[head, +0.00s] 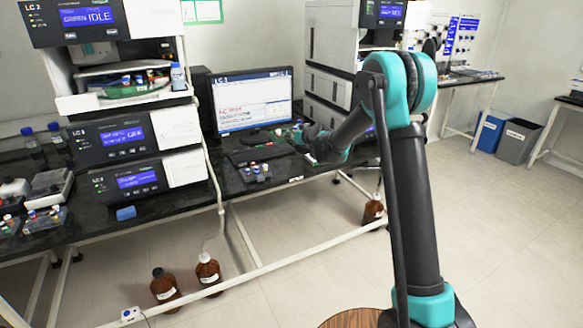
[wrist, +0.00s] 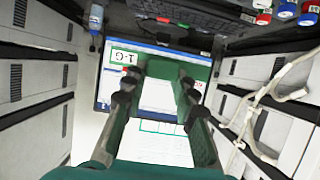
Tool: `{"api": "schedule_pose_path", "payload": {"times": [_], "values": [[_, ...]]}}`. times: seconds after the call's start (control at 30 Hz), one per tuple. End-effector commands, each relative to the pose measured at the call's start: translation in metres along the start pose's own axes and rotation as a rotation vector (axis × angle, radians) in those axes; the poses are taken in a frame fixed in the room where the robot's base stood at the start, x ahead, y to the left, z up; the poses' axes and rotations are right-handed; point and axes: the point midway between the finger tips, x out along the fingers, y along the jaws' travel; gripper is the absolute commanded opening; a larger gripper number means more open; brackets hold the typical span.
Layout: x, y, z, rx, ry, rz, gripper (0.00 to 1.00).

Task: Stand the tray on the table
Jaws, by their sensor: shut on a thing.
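My gripper (head: 309,141) is at the end of the extended arm, over the black table (head: 231,188) near the right side of the monitor. In the wrist view my gripper (wrist: 163,78) is shut on a green thing between the fingertips, which looks like the tray (wrist: 178,70). Only a narrow green part of it shows; the fingers hide the rest. In the head view the wrist and gripper largely hide what is held. I cannot tell whether it touches the table or how it is tilted.
The monitor (head: 252,100) and keyboard (head: 260,152) stand close to the gripper. Several small vials (head: 256,172) stand at the table's front. Stacked instrument units (head: 327,90) rise behind the gripper, with another stack (head: 122,140) at left. Brown bottles (head: 165,286) stand on the floor.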

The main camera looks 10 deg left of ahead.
Motion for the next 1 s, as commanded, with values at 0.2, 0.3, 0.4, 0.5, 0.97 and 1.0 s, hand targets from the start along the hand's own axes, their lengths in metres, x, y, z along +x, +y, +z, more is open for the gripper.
{"api": "schedule_pose_path", "payload": {"times": [0.2,0.3,0.4,0.5,0.97,1.0], "values": [[0.021,0.001,0.051,0.001,0.0,0.001,0.0],[0.03,0.001,0.071,0.001,0.0,0.001,0.0],[0.036,0.001,0.087,0.001,0.0,0.001,0.0],[0.04,0.001,0.096,0.001,0.0,0.001,0.0],[0.055,0.001,0.135,0.001,0.0,0.001,0.0],[0.056,0.001,0.135,0.001,0.0,0.001,0.0]]}}
